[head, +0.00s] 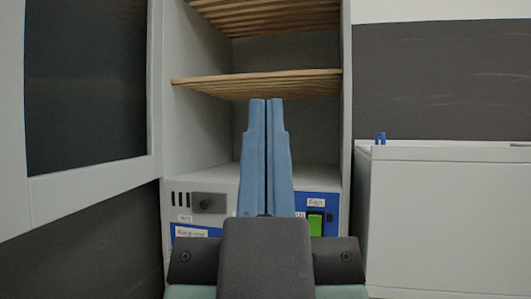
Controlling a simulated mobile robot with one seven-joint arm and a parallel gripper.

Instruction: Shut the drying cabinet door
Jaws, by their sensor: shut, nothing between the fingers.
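The drying cabinet (348,120) stands ahead with its inside open to view. Its door (95,175), a grey frame around a dark panel, stands open on the left side. My gripper (265,101) points forward in front of the cabinet opening, in the middle of the view. Its two blue fingers are together with nothing between them. It appears apart from the door, to the right of it. The gripper hides part of the cabinet's floor and its lower control panel.
Slatted wooden shelves (255,83) sit inside the cabinet. A grey box-like unit (450,215) with a small blue part (380,138) stands at the right.

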